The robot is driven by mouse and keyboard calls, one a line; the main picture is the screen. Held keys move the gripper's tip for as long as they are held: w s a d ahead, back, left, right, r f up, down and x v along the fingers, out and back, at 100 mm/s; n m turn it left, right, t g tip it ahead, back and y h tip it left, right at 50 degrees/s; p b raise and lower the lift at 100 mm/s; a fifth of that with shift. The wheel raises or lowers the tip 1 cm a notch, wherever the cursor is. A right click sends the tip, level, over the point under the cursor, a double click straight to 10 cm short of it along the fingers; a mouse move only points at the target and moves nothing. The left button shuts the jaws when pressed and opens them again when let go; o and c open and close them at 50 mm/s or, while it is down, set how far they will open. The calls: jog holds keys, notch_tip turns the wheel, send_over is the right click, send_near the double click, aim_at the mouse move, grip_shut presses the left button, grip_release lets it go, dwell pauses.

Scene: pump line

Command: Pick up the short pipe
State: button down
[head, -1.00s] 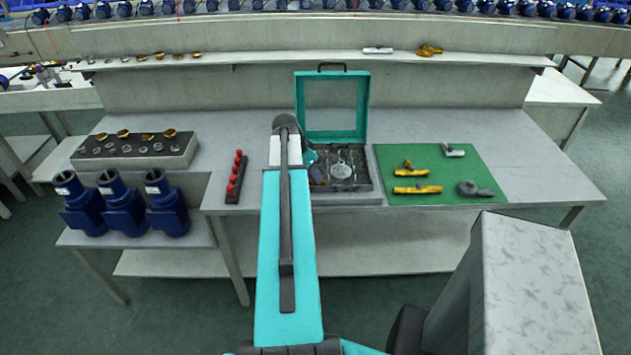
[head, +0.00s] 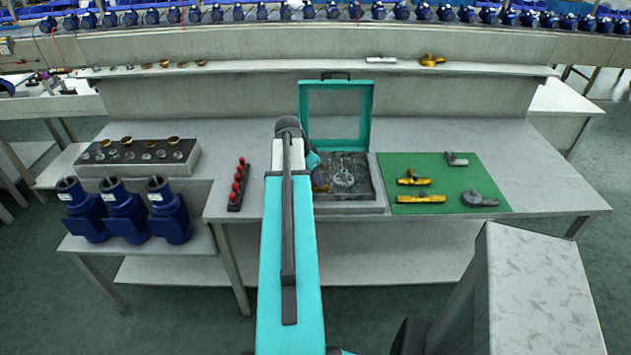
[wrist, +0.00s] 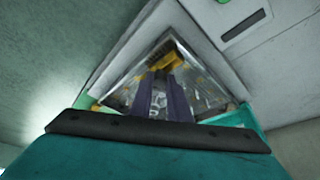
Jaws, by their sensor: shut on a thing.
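My gripper (wrist: 166,76) shows in the wrist view as two purple-grey fingers, shut on a yellow piece at their tips. I take this piece to be the short pipe (wrist: 166,61); its full shape is partly hidden by the fingers. Behind it is the open teal case, whose tray (wrist: 207,70) has a clear, shiny look. My gripper is over the left part of the tray there and mostly hidden.
A green mat (head: 440,175) right of the case bears yellow and grey fittings. A red-knobbed strip (head: 236,190) lies left of my arm. Further left are a block of round parts (head: 190,165) and blue pumps (head: 170,212). Bare tabletop (head: 540,165) lies right of the mat.

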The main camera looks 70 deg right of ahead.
jog(key=shift+r+b, duration=0.3)
jog(key=shift+r, duration=0.35)
jog(key=shift+a+r, duration=0.15)
jog(key=shift+r, duration=0.15)
jog(key=w+a+r+b, duration=0.1)
jog(key=a+b, duration=0.7)
jog(key=a, duration=0.7)
jog(key=shift+r, duration=0.15)
jog(key=shift+w+a, duration=0.1)
jog(key=shift+a, duration=0.05)
jog(key=shift+r, duration=0.2)
jog(key=shift+a+r+p, duration=0.15)
jog(key=shift+r+p, duration=1.55)
jog(key=shift+r, duration=0.7)
